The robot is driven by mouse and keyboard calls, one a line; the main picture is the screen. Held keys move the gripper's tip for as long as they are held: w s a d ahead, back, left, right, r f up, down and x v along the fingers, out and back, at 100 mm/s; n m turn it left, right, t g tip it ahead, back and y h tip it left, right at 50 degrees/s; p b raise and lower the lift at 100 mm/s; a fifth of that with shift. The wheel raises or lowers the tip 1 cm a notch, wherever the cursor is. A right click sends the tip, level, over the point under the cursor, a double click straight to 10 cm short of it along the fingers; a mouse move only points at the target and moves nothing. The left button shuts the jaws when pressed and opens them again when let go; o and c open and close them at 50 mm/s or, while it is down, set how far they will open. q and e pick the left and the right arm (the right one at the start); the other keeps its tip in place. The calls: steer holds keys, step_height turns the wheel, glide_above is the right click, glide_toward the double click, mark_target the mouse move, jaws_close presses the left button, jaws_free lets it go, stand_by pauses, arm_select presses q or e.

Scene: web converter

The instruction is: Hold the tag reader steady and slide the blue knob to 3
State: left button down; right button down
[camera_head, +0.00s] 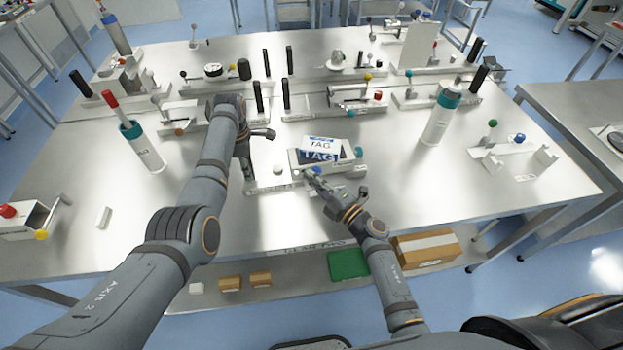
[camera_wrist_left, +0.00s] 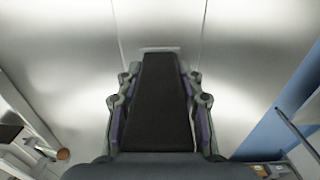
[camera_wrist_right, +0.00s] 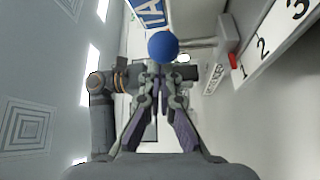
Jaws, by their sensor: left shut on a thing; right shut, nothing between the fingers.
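The tag reader (camera_head: 335,163) is a pale box with a blue-and-white TAG label, near the middle of the table. My left gripper (camera_wrist_left: 160,85) is shut on a black upright handle (camera_wrist_left: 160,120), just left of the reader in the head view. My arm largely hides that handle there. The blue knob (camera_wrist_right: 162,46) shows just beyond the tips of my right gripper (camera_wrist_right: 160,78), which is shut and empty. Whether they touch is unclear. In the right wrist view, a scale (camera_wrist_right: 270,40) reads 1, 2, 3, with a red marker (camera_wrist_right: 233,61) near 1.
Rows of fixtures with black handles and coloured knobs stand behind the reader. A white cylinder with a teal top (camera_head: 440,118) stands to the right, another (camera_head: 143,148) to the left. A cardboard box (camera_head: 425,250) and green tray (camera_head: 348,264) are below the front edge.

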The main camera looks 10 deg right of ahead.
arm_select(q)
steer(key=shift+s+f, duration=0.35)
steer(key=shift+f, duration=0.2)
arm_select(e)
steer(key=shift+d+f, duration=0.1)
arm_select(q)
steer(key=shift+a, duration=0.15)
arm_select(e)
steer(key=d, duration=0.6)
steer(key=shift+w+d, duration=0.15)
steer(key=shift+d, duration=0.15)
steer(key=s+a+r, duration=0.1)
steer(key=s+a, duration=0.1)
steer(key=a, duration=0.2)
steer(key=v, duration=0.9)
steer(key=shift+d, duration=0.35)
arm_select(q)
steer(key=shift+w+r+p, duration=0.1)
steer(key=shift+r+p, duration=0.2)
steer(key=shift+p, duration=0.25)
arm_select(e)
steer(key=shift+r, duration=0.5)
